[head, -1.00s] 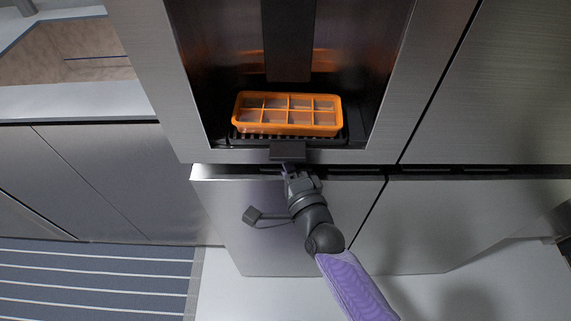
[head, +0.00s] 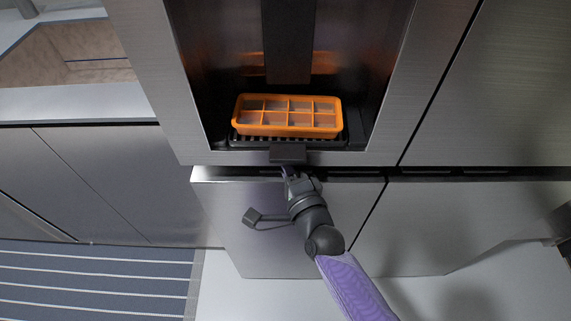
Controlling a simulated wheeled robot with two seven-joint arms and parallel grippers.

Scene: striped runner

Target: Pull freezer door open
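The freezer door (head: 235,220) is the lower left steel panel of the fridge, below the dispenser recess. Its top edge lies along a dark gap under the upper door. My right gripper (head: 286,171) is at this top edge, its arm reaching up from the bottom right. The fingertips are mostly hidden at the gap and under the dispenser's front lip, so I cannot tell whether they are open or shut, or whether they touch the door. My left gripper is not in view.
An orange ice tray (head: 287,131) sits on the dispenser grate above my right gripper. A second lower door (head: 450,220) is to the right. Grey cabinets (head: 100,185) stand at left, with a striped runner (head: 95,280) on the floor. Pale floor is clear before the fridge.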

